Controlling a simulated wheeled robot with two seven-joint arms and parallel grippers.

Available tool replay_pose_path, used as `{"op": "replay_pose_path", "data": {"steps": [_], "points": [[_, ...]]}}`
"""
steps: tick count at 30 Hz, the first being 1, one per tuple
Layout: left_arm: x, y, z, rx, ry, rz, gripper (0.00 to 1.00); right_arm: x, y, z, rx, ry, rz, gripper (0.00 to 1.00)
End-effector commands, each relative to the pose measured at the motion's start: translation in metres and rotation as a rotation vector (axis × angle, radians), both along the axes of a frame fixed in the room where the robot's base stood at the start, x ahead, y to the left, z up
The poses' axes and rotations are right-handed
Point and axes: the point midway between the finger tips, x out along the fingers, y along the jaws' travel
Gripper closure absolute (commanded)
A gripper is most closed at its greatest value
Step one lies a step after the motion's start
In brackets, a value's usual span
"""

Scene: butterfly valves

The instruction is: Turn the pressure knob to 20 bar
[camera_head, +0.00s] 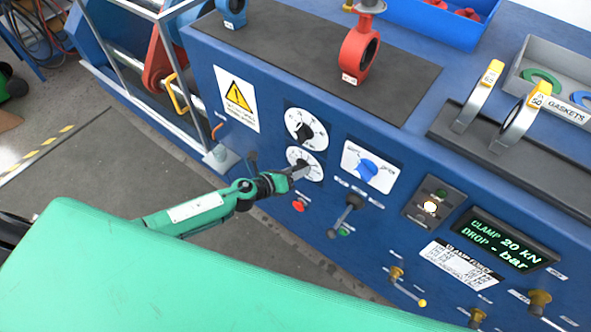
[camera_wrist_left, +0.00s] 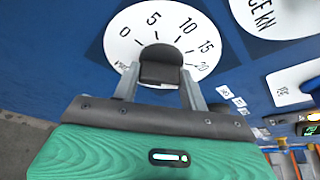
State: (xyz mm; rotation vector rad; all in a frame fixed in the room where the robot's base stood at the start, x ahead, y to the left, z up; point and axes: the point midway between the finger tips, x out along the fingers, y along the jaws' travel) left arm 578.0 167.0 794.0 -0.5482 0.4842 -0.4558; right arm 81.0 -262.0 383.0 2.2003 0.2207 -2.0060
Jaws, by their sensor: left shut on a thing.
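The pressure knob is a black knob (camera_wrist_left: 160,66) on a white round dial marked 0, 5, 10, 15 and 20 in the left wrist view. A small light mark above its top edge lies near the 5; whether it is the knob's pointer is not clear. In the head view the lower white dial (camera_head: 316,172) is partly covered by my left gripper (camera_head: 299,171). In the left wrist view, my left gripper's fingers (camera_wrist_left: 160,88) stand on both sides of the knob and are shut on it. My right gripper is not in view.
A second dial (camera_head: 306,129), marked kN, sits just above. A blue selector (camera_head: 368,167), a lever (camera_head: 347,215) and a red button (camera_head: 299,205) are to the right and below. The display (camera_head: 505,240) reads CLAMP 20 kN, DROP - bar. A red valve (camera_head: 359,55) stands on the bench.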

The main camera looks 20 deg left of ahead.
Motion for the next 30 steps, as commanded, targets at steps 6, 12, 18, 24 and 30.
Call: {"op": "replay_pose_path", "data": {"steps": [6, 12, 18, 24, 30], "points": [[-0.001, -0.001, -0.002, 0.000, 0.003, -0.001, 0.79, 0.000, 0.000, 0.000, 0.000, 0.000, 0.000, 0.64], [-0.001, -0.001, -0.002, -0.001, 0.003, -0.001, 0.35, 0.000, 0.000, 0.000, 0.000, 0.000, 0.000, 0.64], [-0.001, 0.000, -0.001, -0.001, 0.002, 0.000, 0.35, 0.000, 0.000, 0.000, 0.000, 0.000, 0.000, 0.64], [-0.009, 0.006, 0.001, 0.000, 0.002, -0.001, 0.35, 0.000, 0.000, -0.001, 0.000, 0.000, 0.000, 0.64], [-0.037, 0.024, 0.010, 0.002, 0.003, -0.002, 0.35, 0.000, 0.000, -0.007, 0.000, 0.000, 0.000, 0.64]]}}
